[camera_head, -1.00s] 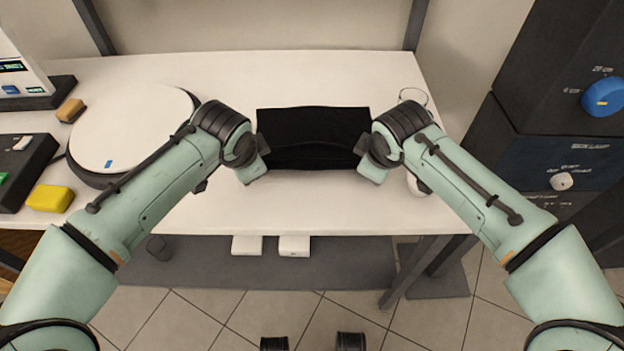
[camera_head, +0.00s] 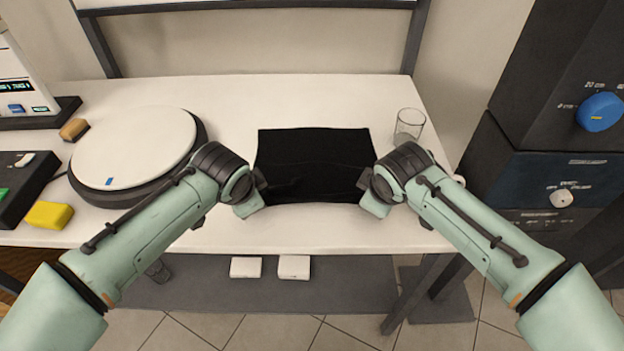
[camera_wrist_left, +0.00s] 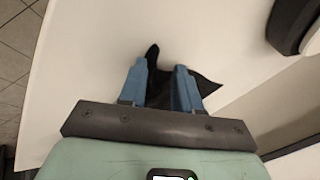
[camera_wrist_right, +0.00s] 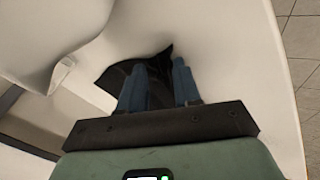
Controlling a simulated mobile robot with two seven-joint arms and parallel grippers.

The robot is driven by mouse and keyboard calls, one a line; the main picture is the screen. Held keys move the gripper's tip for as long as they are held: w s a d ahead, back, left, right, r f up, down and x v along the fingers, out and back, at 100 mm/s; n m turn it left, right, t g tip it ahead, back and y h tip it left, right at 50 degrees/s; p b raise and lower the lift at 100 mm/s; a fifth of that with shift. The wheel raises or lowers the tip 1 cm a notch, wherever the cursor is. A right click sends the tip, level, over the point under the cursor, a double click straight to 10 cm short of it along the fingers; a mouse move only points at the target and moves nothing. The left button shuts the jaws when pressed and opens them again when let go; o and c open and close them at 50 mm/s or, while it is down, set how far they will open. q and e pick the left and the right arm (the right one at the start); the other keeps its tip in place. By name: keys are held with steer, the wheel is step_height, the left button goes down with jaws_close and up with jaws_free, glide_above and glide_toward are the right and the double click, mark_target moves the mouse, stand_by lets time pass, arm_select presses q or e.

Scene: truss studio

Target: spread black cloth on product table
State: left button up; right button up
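The black cloth (camera_head: 312,165) lies on the middle of the white product table (camera_head: 290,95), nearly flat, with slight creases. My left gripper (camera_head: 254,197) is at its left near corner and my right gripper (camera_head: 370,197) at its right near corner. In the left wrist view the blue fingers (camera_wrist_left: 159,68) stand apart, with a cloth corner between and beyond them. In the right wrist view the fingers (camera_wrist_right: 157,72) also stand apart around the cloth. The fingertips are partly hidden in the head view, so contact is unclear.
A round white turntable (camera_head: 135,150) stands left of the cloth, with a yellow block (camera_head: 49,215) near it. A clear glass (camera_head: 409,122) stands at the right. Dark equipment with a blue knob (camera_head: 600,111) stands beyond the right edge. Table behind the cloth is clear.

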arm_select(q)
steer(key=shift+s+d+f, duration=0.2)
steer(key=shift+d+f, duration=0.1)
steer(key=shift+d, duration=0.15)
arm_select(e)
steer(key=shift+s+a+f, duration=0.2)
steer(key=shift+a+f, duration=0.1)
steer(key=shift+a, duration=0.1)
arm_select(q)
steer(key=shift+r, duration=0.15)
arm_select(e)
steer(key=shift+r, duration=0.15)
arm_select(q)
steer(key=v, duration=1)
steer(key=shift+s+a+r, duration=0.2)
steer(key=shift+s, duration=0.3)
arm_select(e)
steer(key=v, duration=1)
steer(key=shift+s+d+r, duration=0.2)
steer(key=shift+s, duration=0.3)
arm_select(q)
steer(key=shift+f, duration=0.1)
arm_select(e)
steer(key=shift+f, duration=0.1)
